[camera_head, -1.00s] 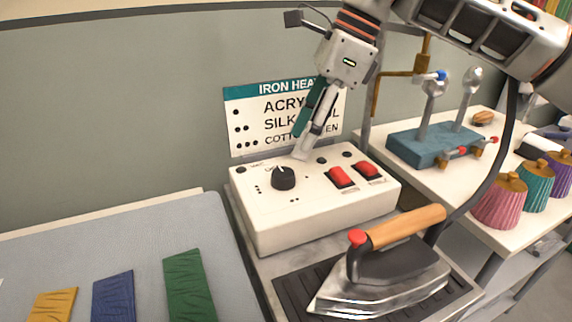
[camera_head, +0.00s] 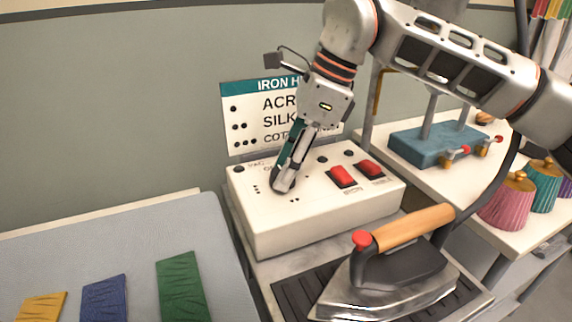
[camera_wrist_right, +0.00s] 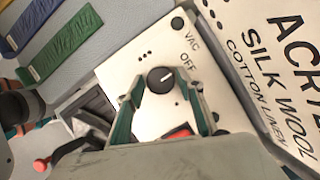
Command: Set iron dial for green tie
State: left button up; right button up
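The black dial (camera_wrist_right: 160,79) sits on the white control box (camera_head: 290,235); in the right wrist view its white mark points toward the OFF label. My right gripper (camera_wrist_right: 163,92) is open, with its fingertips on either side of the dial; I cannot tell whether they touch it. In the head view this gripper (camera_head: 284,182) reaches down over the dial and mostly hides it. The green tie (camera_head: 182,288) lies flat on the grey board, and also shows in the right wrist view (camera_wrist_right: 68,44). My left gripper is not in view.
The iron heat sign (camera_head: 262,115) behind the box is partly covered by my arm. Red switches (camera_head: 343,176) sit right of the dial. The iron (camera_head: 390,275) stands on a dark ribbed rest in front. Blue and yellow strips lie beside the green tie.

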jog(key=c, duration=0.5)
jog(key=shift+r, duration=0.1)
